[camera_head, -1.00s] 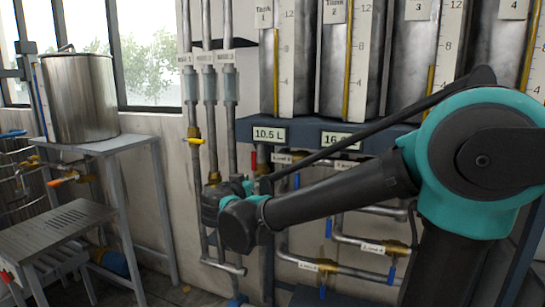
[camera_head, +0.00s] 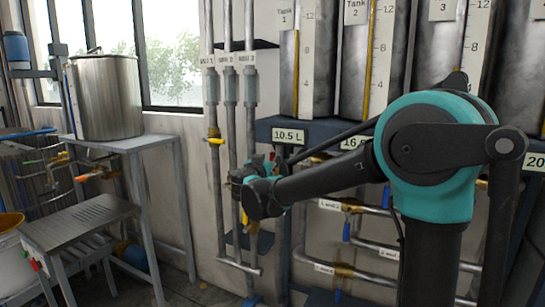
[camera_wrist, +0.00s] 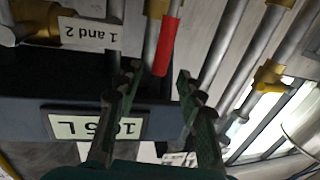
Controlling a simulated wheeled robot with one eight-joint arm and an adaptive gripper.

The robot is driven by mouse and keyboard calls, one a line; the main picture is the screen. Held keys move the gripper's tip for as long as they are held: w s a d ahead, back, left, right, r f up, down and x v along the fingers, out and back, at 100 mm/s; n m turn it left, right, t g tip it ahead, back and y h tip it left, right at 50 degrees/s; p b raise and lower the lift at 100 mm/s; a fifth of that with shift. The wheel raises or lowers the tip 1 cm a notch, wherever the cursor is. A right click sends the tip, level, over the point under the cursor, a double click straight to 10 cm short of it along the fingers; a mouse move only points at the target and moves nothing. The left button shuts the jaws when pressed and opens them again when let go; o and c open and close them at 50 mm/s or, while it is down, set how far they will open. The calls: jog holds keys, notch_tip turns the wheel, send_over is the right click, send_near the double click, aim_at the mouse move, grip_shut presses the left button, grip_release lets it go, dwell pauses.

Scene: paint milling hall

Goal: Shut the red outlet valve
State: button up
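In the wrist view, a red valve handle (camera_wrist: 168,45) hangs on a grey pipe, beyond the gap between my fingertips and apart from them. My gripper (camera_wrist: 158,80) is open and empty, with its two dark green fingers spread. In the head view, my gripper is mostly hidden by my wrist, in front of the vertical pipes. A small bit of red (camera_head: 272,157) shows just above my wrist there. At the left, an orange-red handle (camera_head: 82,178) sits on a brass valve. A small red handle (camera_head: 34,266) shows beside the white bucket.
A metal pot (camera_head: 107,97) stands on a grey table (camera_head: 140,144). A slatted stand (camera_head: 78,222) and a white bucket (camera_head: 12,262) are at lower left. Pipes with yellow and blue handles line the wall under the tanks. A "10.5 L" display (camera_head: 288,135) hangs near my wrist.

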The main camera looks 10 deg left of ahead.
aim_at(272, 156)
jog(key=shift+w+d, duration=0.2)
jog(key=shift+w, duration=1.05)
jog(key=shift+w+d, duration=0.2)
jog(key=shift+w, duration=1)
grip_shut()
